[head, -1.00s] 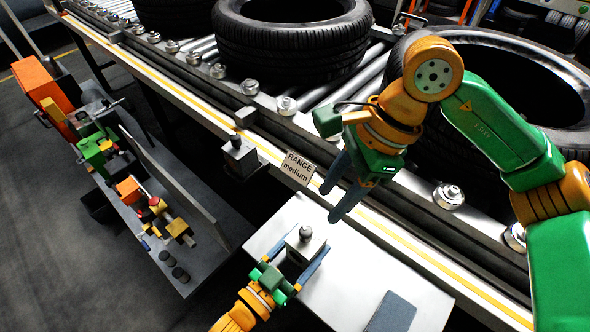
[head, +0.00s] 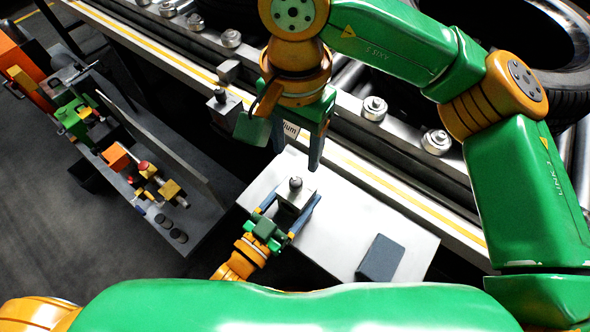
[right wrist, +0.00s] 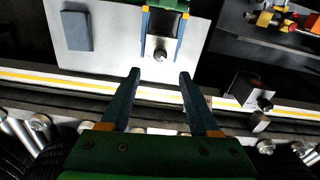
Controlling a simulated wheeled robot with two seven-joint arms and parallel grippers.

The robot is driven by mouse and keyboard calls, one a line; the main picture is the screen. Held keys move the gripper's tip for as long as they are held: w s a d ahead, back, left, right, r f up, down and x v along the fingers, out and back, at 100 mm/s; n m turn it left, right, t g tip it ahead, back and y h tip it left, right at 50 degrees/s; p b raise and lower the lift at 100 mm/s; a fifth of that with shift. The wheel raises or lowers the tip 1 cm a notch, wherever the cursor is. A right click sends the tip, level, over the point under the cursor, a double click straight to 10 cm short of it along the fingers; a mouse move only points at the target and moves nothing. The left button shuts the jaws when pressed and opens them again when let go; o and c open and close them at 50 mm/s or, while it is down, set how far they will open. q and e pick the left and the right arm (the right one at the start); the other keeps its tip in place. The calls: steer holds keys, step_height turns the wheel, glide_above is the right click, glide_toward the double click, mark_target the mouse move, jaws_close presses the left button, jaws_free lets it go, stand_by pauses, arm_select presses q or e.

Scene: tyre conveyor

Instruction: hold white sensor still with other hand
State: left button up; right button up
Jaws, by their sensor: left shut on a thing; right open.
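The white sensor (head: 296,188), a pale block with a dark round knob on top, is at the white table (head: 348,228). My left gripper (head: 291,203) is shut on it, one finger along each side. The knob also shows in the right wrist view (right wrist: 160,55), between the left gripper's fingers. My right gripper (head: 298,160) is open and empty. Its fingers point down, just beyond and above the sensor in the head view. In the right wrist view its fingertips (right wrist: 160,73) lie just below the knob, with a gap. I cannot tell whether the sensor's underside touches the table.
A dark grey block (head: 381,258) lies on the table's right part. The conveyor (head: 400,205) with rollers and tyres (head: 530,45) runs behind. A dark knobbed sensor (head: 222,102) is at its side. A grey bench (head: 150,170) with coloured parts stands at left.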

mark_target(297, 181)
step_height(297, 181, down, 9)
steer(key=shift+d+f, duration=0.15)
jaws_close()
